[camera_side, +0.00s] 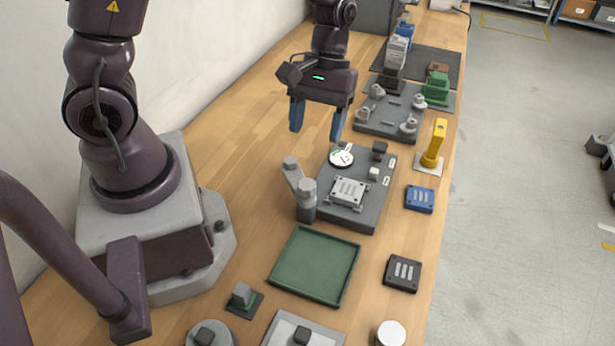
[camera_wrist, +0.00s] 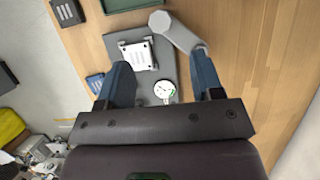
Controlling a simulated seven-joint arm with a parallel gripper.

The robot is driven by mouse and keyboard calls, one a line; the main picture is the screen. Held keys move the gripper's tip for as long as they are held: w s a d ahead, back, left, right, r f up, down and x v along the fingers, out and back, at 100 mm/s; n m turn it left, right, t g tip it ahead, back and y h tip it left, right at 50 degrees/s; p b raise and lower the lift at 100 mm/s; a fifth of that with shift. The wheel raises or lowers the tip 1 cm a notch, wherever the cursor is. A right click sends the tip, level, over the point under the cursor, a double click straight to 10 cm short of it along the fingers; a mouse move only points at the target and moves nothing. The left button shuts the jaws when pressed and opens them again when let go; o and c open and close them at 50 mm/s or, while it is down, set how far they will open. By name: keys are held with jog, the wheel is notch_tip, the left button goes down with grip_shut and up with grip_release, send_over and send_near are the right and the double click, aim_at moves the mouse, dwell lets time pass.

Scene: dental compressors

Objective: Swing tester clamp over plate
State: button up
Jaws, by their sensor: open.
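The tester (camera_side: 372,210) is a dark grey base on the wooden bench, carrying a pale metal plate (camera_side: 349,192) and a round white gauge (camera_side: 341,158). Its light grey clamp (camera_side: 297,183) stands at the left edge, its arm pointing away from the plate, beside the base. My gripper (camera_side: 316,130) is open and empty, above and behind the tester. In the wrist view, the plate (camera_wrist: 139,57) and gauge (camera_wrist: 165,90) show between my blue fingers (camera_wrist: 160,65). The clamp (camera_wrist: 180,32) lies near the right finger, which may cover part of its end.
A green tray (camera_side: 315,265) lies in front of the tester. A blue module (camera_side: 419,198), a black module (camera_side: 402,272) and a yellow post (camera_side: 434,145) stand to the right. A fixture with several grey knobs (camera_side: 390,115) is behind. Bare bench lies left of the clamp.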

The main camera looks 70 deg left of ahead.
aim_at(307, 184)
jog(key=x, duration=1)
grip_shut()
